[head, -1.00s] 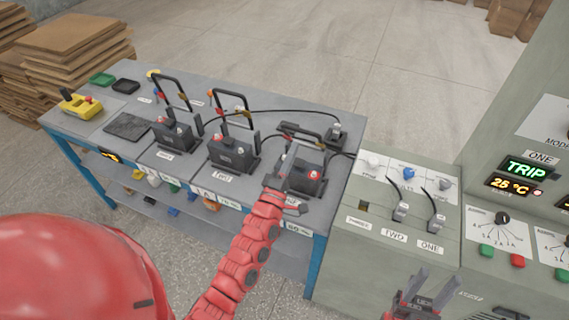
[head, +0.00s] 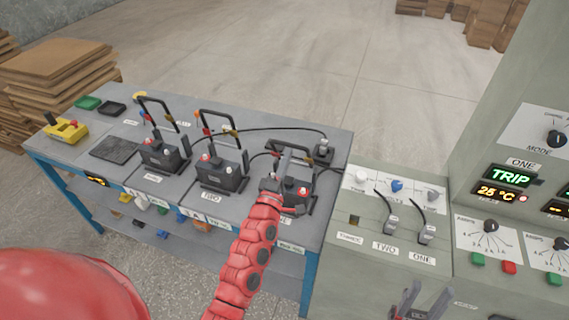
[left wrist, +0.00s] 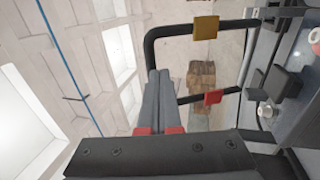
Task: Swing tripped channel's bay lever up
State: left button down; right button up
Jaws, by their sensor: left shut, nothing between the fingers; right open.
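The display (head: 510,175) under the label ONE reads TRIP. The rightmost bay, nearest the grey cabinet, holds a dark battery (head: 296,192). Its black bay lever (head: 300,149) lies low, leaning back, unlike the upright levers of the other two bays. My left gripper (head: 285,156) is shut and empty over this bay, beside the lever. In the left wrist view its closed grey fingers (left wrist: 158,98) point past a black lever frame (left wrist: 185,30) with yellow and red clips. I cannot tell whether they touch it. My right gripper (head: 422,298) is open, low in front of the cabinet.
The battery of bay two (head: 222,174) and the leftmost battery (head: 163,155) stand beneath upright levers. A black cable crosses behind them to a connector (head: 322,149). The cabinet top (head: 350,265) carries plugs and knobs. A yellow controller (head: 66,130) sits at the table's left.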

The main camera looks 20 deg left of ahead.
pick_arm(q)
jog(key=w+r+g+p, duration=0.1)
jog(key=p, duration=0.1)
jog(key=w+r+g+p, duration=0.1)
jog(key=w+r, duration=0.1)
jog(key=shift+w+a+r+p, duration=0.2)
jog(key=shift+r+p, duration=0.05)
jog(key=shift+p, duration=0.1)
jog(key=shift+w+r, duration=0.25)
jog(key=shift+w, duration=0.2)
jog(key=shift+s+d, duration=0.1)
